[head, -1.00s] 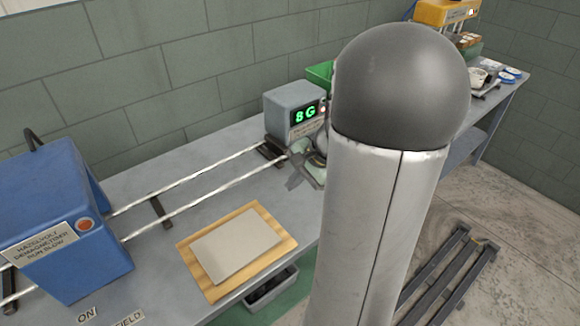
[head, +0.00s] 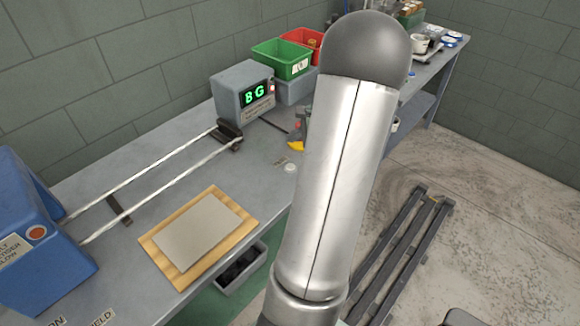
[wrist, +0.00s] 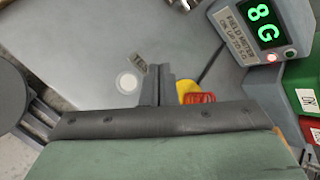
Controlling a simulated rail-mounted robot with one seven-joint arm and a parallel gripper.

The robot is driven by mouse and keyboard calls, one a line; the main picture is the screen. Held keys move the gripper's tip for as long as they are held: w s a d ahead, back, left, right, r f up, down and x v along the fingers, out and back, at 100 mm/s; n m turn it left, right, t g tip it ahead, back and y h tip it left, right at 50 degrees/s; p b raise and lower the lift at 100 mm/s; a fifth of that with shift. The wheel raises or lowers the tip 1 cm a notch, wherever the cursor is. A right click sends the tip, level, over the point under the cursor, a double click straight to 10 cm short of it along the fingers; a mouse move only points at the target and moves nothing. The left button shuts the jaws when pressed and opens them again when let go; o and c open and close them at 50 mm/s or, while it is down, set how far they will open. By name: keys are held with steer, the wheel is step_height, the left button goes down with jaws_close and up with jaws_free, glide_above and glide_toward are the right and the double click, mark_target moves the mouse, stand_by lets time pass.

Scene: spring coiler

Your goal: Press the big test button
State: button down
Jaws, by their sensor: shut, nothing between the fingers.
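A white round button (head: 290,168) lies on the bench top in the head view, just left of my arm, with a small label beside it too small to read. The wrist view shows the button (wrist: 128,82) too, left of my fingers and apart from them. My gripper (wrist: 160,80) is shut and empty in the wrist view; my arm hides it in the head view. The grey field meter (head: 243,93) shows a green "8 G" and stands behind the button; it is at top right in the wrist view (wrist: 265,35).
A yellow and red object (wrist: 197,94) sits just right of my fingers, partly hidden. Green (head: 283,57) and red bins stand beside the meter. Two rails run left to a blue demagnetiser (head: 40,245).

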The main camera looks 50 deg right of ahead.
steer(key=b, duration=0.6)
glide_above(294, 168)
step_height(294, 168, down, 8)
steer(key=shift+f, duration=0.4)
steer(key=shift+f+b, duration=0.1)
steer(key=shift+b, duration=0.25)
stand_by(1.1)
steer(key=shift+d+f+b, duration=0.1)
steer(key=shift+f+b, duration=0.2)
steer(key=shift+b, duration=0.1)
steer(key=shift+f+b, duration=0.4)
steer(key=shift+b, duration=0.05)
stand_by(0.5)
steer(key=shift+r, duration=0.15)
steer(key=shift+r+p, duration=0.45)
steer(key=shift+r, duration=0.2)
